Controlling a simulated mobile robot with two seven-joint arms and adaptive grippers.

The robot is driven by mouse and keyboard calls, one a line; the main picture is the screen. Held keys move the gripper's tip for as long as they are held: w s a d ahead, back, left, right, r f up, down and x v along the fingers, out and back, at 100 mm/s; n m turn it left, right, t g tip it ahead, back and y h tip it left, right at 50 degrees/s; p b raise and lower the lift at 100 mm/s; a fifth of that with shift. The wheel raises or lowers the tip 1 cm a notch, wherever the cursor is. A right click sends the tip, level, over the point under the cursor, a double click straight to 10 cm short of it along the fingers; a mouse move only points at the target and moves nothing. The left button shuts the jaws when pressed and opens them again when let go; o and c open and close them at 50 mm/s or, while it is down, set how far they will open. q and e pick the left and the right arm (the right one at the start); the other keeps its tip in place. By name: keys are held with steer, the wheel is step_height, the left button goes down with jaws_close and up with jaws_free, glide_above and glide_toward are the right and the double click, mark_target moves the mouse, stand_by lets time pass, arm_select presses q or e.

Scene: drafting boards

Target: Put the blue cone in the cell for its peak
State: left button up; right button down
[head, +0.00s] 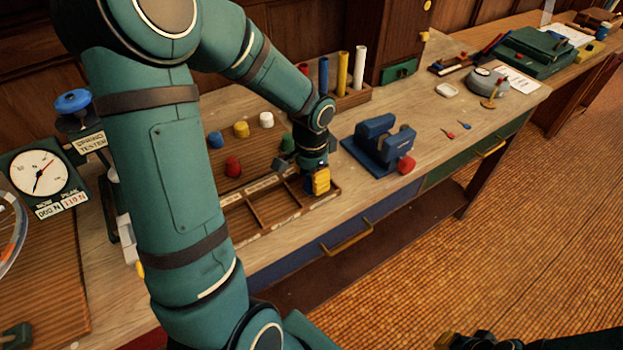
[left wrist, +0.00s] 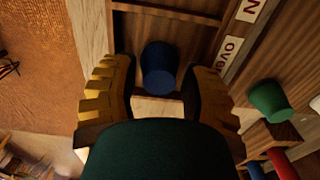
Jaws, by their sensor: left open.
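A dark blue cone (left wrist: 158,68) stands in an end cell of the wooden tray, between my left fingers in the left wrist view. My left gripper (left wrist: 160,88) is open, one yellow-backed finger on each side of it. In the head view the left gripper (head: 319,183) is down at the right end of the divided tray (head: 257,233) and hides that cone. A label by this cell (left wrist: 232,50) reads "over"; the rest is cut off. The spring tester's display (head: 62,205) appears to read peak 119 N. Another blue piece (head: 215,139) stands behind the tray.
Yellow (head: 241,130), white (head: 266,119), red (head: 232,167) and green (head: 287,142) pieces stand behind the tray. A blue vise (head: 380,145) with a red piece (head: 406,165) is to the right. Upright tubes (head: 342,72) stand at the back.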

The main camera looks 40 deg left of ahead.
arm_select(q)
step_height(320, 180, up, 11)
steer(key=p, duration=0.2)
steer(key=shift+f, duration=0.1)
stand_by(0.5)
